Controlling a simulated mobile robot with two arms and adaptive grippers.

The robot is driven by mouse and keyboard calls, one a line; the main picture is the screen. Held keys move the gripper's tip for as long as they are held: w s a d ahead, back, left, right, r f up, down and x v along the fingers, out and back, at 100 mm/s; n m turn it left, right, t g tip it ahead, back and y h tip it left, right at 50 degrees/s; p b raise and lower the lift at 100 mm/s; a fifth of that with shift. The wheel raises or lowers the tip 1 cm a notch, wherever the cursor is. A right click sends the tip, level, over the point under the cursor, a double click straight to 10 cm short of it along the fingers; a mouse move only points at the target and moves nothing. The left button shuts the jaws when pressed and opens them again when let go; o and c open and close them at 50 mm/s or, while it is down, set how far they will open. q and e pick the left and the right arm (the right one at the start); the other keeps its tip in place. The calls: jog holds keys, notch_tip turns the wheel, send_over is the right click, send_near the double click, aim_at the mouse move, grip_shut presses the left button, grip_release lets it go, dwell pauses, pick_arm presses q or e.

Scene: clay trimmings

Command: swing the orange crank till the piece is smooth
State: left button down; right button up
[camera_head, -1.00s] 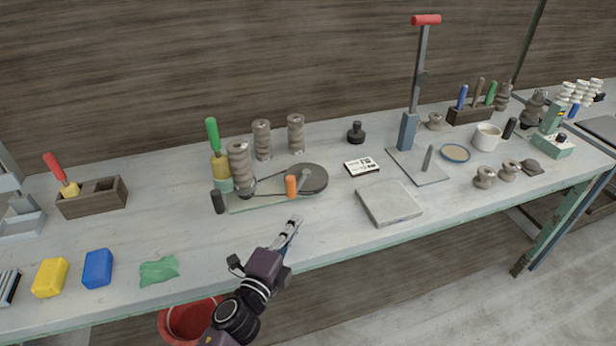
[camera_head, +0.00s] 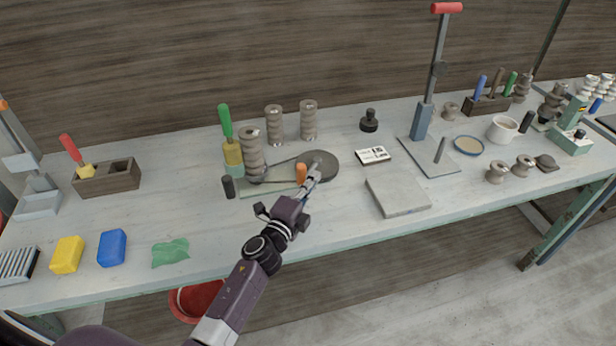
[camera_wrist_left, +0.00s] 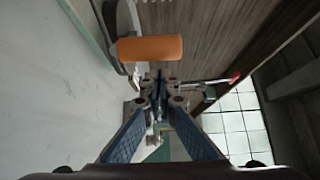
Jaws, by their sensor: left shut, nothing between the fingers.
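The orange crank (camera_head: 301,174) stands upright on a dark round disc (camera_head: 325,163), which sits at the right end of a flat base plate (camera_head: 262,187). A grey ribbed clay piece (camera_head: 252,152) stands at the plate's left end. My left gripper (camera_head: 315,170) is shut and empty, with its fingertips right beside the crank on its right side; I cannot tell whether they touch. In the left wrist view the orange crank (camera_wrist_left: 150,49) lies just past the closed fingertips (camera_wrist_left: 160,80), not between them. My right gripper is not in view.
A green-handled tool (camera_head: 228,125) and a black cylinder (camera_head: 229,187) stand by the clay piece. A grey slab (camera_head: 398,196) and a red-handled lever press (camera_head: 422,120) are to the right. Yellow and blue blocks (camera_head: 112,248) and a green cloth (camera_head: 170,252) lie front left.

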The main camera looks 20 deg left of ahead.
aim_at(298, 175)
pick_arm(q)
jog(key=shift+s+a, duration=0.15)
jog(key=shift+a, duration=0.5)
jog(key=shift+a, duration=0.1)
jog(key=shift+a+m+h+p, duration=0.3)
jog(key=shift+a+m+h, duration=0.35)
jog(key=shift+h, duration=0.25)
jog(key=shift+a, duration=1)
